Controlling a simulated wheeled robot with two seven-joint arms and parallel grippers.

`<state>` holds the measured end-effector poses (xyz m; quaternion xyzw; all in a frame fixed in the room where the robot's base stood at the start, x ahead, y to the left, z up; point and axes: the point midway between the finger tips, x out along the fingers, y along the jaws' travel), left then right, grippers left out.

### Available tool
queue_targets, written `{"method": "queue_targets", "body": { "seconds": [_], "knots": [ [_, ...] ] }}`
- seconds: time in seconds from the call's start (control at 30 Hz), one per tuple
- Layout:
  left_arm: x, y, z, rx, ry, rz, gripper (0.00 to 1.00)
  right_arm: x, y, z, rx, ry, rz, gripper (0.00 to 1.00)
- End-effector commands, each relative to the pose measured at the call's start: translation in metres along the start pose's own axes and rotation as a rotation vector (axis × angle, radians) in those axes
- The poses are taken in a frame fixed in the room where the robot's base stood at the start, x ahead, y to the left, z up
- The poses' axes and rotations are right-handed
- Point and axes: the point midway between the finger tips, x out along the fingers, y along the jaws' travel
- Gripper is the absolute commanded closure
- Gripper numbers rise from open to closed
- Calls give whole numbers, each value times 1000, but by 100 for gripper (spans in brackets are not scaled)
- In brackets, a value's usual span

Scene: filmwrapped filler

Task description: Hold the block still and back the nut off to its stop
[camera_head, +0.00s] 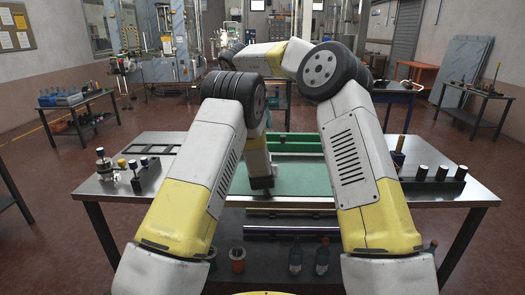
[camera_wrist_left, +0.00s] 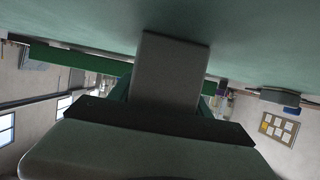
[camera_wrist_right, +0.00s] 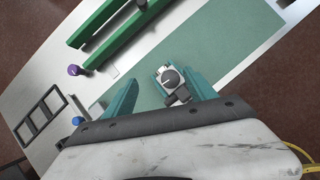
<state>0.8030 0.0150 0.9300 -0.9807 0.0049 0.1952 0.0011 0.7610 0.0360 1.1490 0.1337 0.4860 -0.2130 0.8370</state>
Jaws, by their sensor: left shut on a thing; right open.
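In the left wrist view a plain grey block (camera_wrist_left: 170,70) stands between the teal fingers of my left gripper (camera_wrist_left: 165,105), which is shut on it, close to the green mat. In the right wrist view my right gripper (camera_wrist_right: 163,92) is open. Between and beyond its teal fingers is a round grey part with a dark mark, which looks like the nut (camera_wrist_right: 171,78). A dark piece sits just beside it. I cannot tell whether the fingers touch the nut. In the head view my arms hide the block and nut.
The green mat (camera_head: 305,178) lies on a steel table (camera_head: 455,190). A green rail (camera_wrist_right: 110,25) runs along it, with a black frame (camera_wrist_right: 40,113) on the table nearby. Bottles (camera_head: 322,258) and rods (camera_head: 290,230) are below the front edge.

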Motion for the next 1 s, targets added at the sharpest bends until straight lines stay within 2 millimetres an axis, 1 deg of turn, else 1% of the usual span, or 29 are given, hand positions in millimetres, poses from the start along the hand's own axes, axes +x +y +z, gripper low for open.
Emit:
{"method": "queue_targets", "body": {
  "seconds": [0.03,0.1,0.17,0.27,0.37,0.6,0.7,0.9,1.0],
  "knots": [
    [0,0,1,1,-1,0,99,-1,-2,-12,29,43,-19,35],
    [0,0,1,0,-1,0,99,-3,-6,-24,59,87,-41,35],
    [0,0,1,0,-1,0,99,-2,-7,-31,73,111,-52,35],
    [0,0,1,0,-1,0,99,4,-9,-35,82,125,-61,35],
    [0,0,1,0,-1,0,99,20,-10,-37,81,125,-63,35],
    [0,0,1,0,-1,0,99,68,-12,-43,80,124,-61,35],
    [0,0,1,0,-1,0,99,86,-13,-45,79,123,-60,35],
    [0,0,1,0,-1,0,99,109,-14,-48,80,122,-59,35],
    [0,0,1,0,-1,0,99,114,-14,-48,80,121,-57,35]
  ]
}}
